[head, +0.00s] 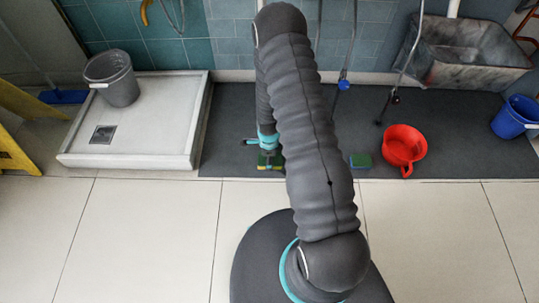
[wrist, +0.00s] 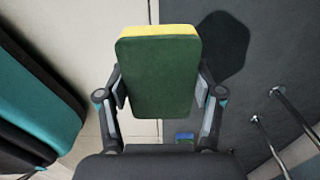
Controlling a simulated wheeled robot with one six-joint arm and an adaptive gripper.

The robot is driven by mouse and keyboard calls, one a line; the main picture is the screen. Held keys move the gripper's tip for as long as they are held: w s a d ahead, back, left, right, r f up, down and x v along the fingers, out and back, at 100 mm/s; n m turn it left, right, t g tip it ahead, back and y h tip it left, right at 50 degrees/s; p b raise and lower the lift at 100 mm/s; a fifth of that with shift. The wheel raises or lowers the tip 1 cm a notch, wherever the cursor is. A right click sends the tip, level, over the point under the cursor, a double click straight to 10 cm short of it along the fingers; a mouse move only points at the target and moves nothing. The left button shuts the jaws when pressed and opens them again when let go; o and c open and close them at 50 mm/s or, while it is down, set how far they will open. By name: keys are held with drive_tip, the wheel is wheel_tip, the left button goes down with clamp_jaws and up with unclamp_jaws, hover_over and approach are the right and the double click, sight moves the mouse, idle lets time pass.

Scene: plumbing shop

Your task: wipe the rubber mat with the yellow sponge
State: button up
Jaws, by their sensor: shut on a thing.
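My gripper (head: 267,150) is shut on the yellow sponge (head: 271,162), which has a dark green scouring face. In the wrist view the sponge (wrist: 158,75) sits between the two fingers (wrist: 160,98), green face toward the camera, with a yellow edge at its top. The dark grey rubber mat (head: 450,160) lies along the tiled wall. It also shows in the wrist view (wrist: 265,75), where a dark shadow falls on it to the right of the sponge. The sponge appears held above the mat's front edge. My arm hides part of the mat.
A white shower tray (head: 150,150) with a grey bucket (head: 112,78) is at left. A stone sink (head: 468,55) is at back right. Hoses hang at the wall.

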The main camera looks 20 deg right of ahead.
drive_tip(key=shift+s+a+r+p, duration=0.25)
drive_tip(key=shift+s+r+p, duration=0.05)
drive_tip(key=shift+s+r, duration=0.3)
drive_tip(key=shift+s+a+r+p, duration=0.2)
drive_tip(key=shift+s+r+p, duration=0.05)
drive_tip(key=shift+s+r, duration=0.35)
drive_tip(key=shift+s+a+r+p, duration=0.3)
drive_tip(key=shift+s+r, duration=0.2)
drive_tip(key=shift+s, duration=0.2)
